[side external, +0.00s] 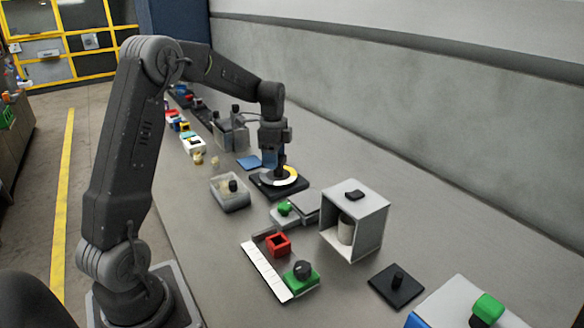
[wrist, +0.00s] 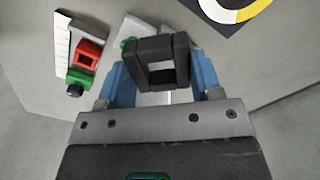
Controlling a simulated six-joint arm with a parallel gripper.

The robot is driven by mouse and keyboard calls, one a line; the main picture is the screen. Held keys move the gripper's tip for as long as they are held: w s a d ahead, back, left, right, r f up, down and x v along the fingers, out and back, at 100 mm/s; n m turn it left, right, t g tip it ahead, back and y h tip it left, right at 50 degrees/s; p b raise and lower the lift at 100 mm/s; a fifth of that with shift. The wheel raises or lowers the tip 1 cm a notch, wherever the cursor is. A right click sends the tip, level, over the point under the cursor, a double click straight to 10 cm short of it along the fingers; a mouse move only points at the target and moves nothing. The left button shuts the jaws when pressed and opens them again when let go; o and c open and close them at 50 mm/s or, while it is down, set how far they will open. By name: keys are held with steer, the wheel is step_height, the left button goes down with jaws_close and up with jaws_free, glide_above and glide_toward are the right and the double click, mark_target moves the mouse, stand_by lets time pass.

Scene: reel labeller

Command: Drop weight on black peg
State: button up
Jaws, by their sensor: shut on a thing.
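My gripper (side external: 275,160), with blue fingers, is shut on a black square weight with an open middle (wrist: 158,47). In the wrist view the weight sits between the two fingertips (wrist: 162,75). In the side view the gripper and the dark weight are over or just in front of a white and yellow disc (side external: 284,180), so its exact height is unclear. A black peg (side external: 397,278) stands upright on a black square plate at the lower right of the side view, well away from my gripper. The peg is not visible in the wrist view.
A grey open-fronted box (side external: 372,215) stands between my gripper and the peg. Near it are a green knob (side external: 284,208), a red hollow block (side external: 278,244), a white strip (side external: 265,270) and a green block with a black knob (side external: 300,278). A clear bin (side external: 230,203) is left of the disc.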

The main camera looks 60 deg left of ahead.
step_height(320, 180, up, 6)
steer(key=w+d+m, duration=0.2)
steer(key=d, duration=0.4)
steer(key=w+d+m, duration=0.2)
steer(key=w+d, duration=0.1)
steer(key=d, duration=0.3)
steer(key=w+d+m, duration=0.2)
steer(key=w+d, duration=0.1)
steer(key=d, duration=0.2)
steer(key=shift+d+m, duration=0.3)
steer(key=shift+d, duration=0.1)
steer(key=w+d+m, duration=0.1)
steer(key=d+m, duration=0.3)
steer(key=d, duration=0.8)
steer(key=m, duration=0.2)
glide_above(399, 275)
step_height(399, 275, down, 14)
steer(key=shift+f, duration=2.45)
steer(key=shift+f, duration=0.2)
